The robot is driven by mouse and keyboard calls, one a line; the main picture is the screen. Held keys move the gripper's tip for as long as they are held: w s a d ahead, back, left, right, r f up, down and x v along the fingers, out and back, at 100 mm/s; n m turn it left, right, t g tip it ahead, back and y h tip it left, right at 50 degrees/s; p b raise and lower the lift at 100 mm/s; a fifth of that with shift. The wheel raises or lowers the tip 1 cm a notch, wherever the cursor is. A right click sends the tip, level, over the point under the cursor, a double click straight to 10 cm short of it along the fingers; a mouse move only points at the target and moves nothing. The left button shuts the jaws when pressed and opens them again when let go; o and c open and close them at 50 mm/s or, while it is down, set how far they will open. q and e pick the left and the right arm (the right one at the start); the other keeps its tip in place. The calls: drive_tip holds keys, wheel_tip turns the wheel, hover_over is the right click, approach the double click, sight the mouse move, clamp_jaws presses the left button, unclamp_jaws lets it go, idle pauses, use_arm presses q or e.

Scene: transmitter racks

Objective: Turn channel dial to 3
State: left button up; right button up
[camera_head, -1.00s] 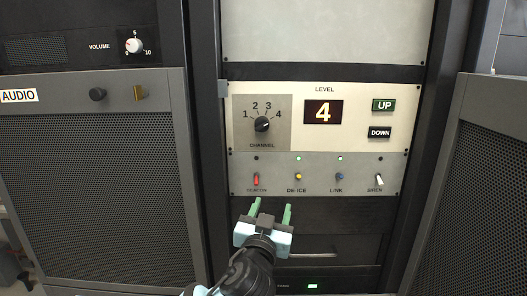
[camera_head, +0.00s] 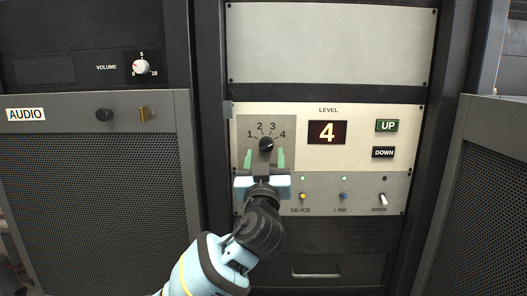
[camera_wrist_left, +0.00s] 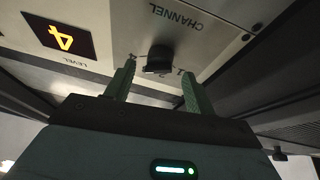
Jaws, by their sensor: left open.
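The channel dial (camera_head: 266,144) is a small black knob on a grey plate, with 1 to 4 marked in an arc above it. Its pointer is too small to read surely. My left gripper (camera_head: 264,158) is open, its two green fingers pointing up at the panel just below the dial and spread to either side of it. In the left wrist view the dial (camera_wrist_left: 159,60) shows between and beyond the fingertips, with no clear contact. The gripper hides most of the CHANNEL label in the head view. My right gripper is not in view.
Right of the dial are a level display (camera_head: 327,132) reading 4, an UP button (camera_head: 387,126) and a DOWN button (camera_head: 383,152). Below are a yellow DE-ICE switch (camera_head: 303,197), a blue LINK switch (camera_head: 343,197) and a white switch (camera_head: 382,199). Mesh-fronted cabinets (camera_head: 90,200) flank the rack.

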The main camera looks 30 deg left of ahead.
sight(266, 146)
use_arm(q)
drive_tip(key=shift+x, duration=1.3)
drive_tip(key=shift+f, duration=0.1)
drive_tip(key=c, duration=0.9)
